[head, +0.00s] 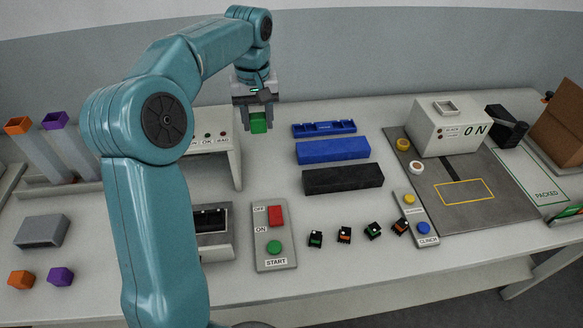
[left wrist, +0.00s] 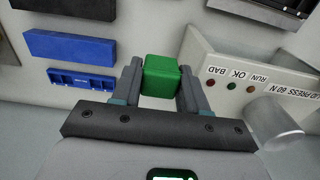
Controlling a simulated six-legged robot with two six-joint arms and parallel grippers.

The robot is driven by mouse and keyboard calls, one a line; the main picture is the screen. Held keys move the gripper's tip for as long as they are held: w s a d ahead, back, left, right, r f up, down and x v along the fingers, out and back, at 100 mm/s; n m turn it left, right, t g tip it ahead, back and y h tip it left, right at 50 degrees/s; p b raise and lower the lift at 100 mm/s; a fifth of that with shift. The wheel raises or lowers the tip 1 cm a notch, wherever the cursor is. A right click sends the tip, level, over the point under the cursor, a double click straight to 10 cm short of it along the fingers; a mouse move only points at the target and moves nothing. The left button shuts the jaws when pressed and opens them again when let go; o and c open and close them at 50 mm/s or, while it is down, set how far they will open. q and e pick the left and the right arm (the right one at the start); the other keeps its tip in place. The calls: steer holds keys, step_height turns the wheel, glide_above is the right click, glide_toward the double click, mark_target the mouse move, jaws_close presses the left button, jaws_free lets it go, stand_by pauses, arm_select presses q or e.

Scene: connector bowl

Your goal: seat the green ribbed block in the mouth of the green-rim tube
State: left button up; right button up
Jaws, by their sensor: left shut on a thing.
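The green ribbed block (head: 259,123) is held between the fingers of my left gripper (head: 258,128), above the back part of the table. In the left wrist view the green block (left wrist: 161,76) sits between the two fingertips of the left gripper (left wrist: 160,84). I see no green-rim tube in either view; my left arm covers part of the table beside the other tubes. An orange-rim tube (head: 40,150) and a purple-rim tube (head: 73,147) lean at the far left. My right gripper is not in view.
A press housing (head: 222,160) stands left of the held block. Blue (head: 333,150) and black (head: 343,178) bars and a blue rack (head: 324,128) lie to the right. Orange (head: 21,279) and purple (head: 61,276) blocks lie front left. A start panel (head: 274,250) stands at the front.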

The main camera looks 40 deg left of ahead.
arm_select(q)
glide_toward(263, 184)
step_height(263, 184, down, 5)
steer(key=shift+d+f, duration=0.1)
steer(key=shift+f, duration=0.6)
steer(key=o, duration=1)
steer(key=shift+w, duration=0.1)
steer(key=shift+o, duration=0.2)
